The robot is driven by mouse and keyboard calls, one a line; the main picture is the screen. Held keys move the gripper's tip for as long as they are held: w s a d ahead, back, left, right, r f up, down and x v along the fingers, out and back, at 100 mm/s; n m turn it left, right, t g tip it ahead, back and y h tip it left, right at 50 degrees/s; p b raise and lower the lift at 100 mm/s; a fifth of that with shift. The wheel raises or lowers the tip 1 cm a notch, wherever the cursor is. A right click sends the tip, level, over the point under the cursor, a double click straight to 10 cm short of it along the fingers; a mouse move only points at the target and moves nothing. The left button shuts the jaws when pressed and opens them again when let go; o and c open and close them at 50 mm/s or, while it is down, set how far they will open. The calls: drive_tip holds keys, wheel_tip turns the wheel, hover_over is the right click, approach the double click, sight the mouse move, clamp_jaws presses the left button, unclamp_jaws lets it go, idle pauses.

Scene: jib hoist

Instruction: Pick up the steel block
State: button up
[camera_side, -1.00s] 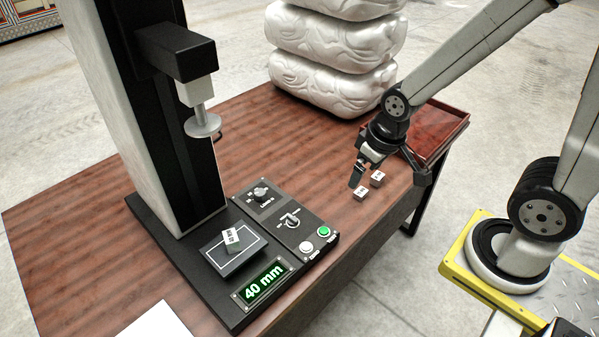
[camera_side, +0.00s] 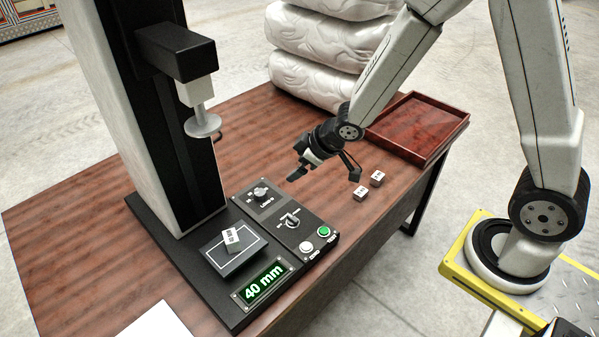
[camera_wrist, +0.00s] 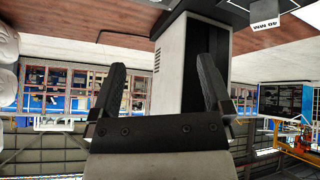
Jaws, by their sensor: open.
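Two small pale grey blocks with dark marks on top stand close together on the wooden table, a nearer one (camera_side: 360,193) and a farther one (camera_side: 377,178). Their lettering is too small to read, and I cannot tell which is the steel block. My gripper (camera_side: 326,175) is open and empty above the table, left of both blocks and apart from them. In the wrist view its two dark fingers (camera_wrist: 163,63) stand wide apart with nothing between them. Neither of these blocks can be made out there.
A press column (camera_side: 150,110) with a round plunger (camera_side: 203,124) stands at left. Its base holds a small pale labelled block (camera_side: 231,238), a control panel (camera_side: 286,220) and a "40 mm" display (camera_side: 263,283). A red tray (camera_side: 418,125) and stacked white sacks (camera_side: 330,45) are behind.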

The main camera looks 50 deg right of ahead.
drive_tip(key=w+a+f+n+y, duration=0.3)
drive_tip(key=a+f+n+y, duration=0.15)
drive_tip(key=a, duration=0.25)
drive_tip(key=n+g+y, duration=0.2)
drive_tip(key=n+y, duration=0.1)
drive_tip(key=y, duration=0.2)
approach(233, 235)
drive_tip(key=shift+h, duration=0.25)
drive_tip(key=x, duration=0.4)
drive_tip(key=shift+w, duration=0.35)
drive_tip(key=shift+s+a+f, duration=0.2)
drive_tip(key=shift+a, duration=0.1)
drive_tip(key=shift+x, duration=1.3)
drive_tip(key=shift+a, duration=0.1)
drive_tip(key=shift+x, duration=2.5)
drive_tip(key=shift+a+r, duration=0.1)
drive_tip(key=shift+r, duration=0.1)
clamp_jaws()
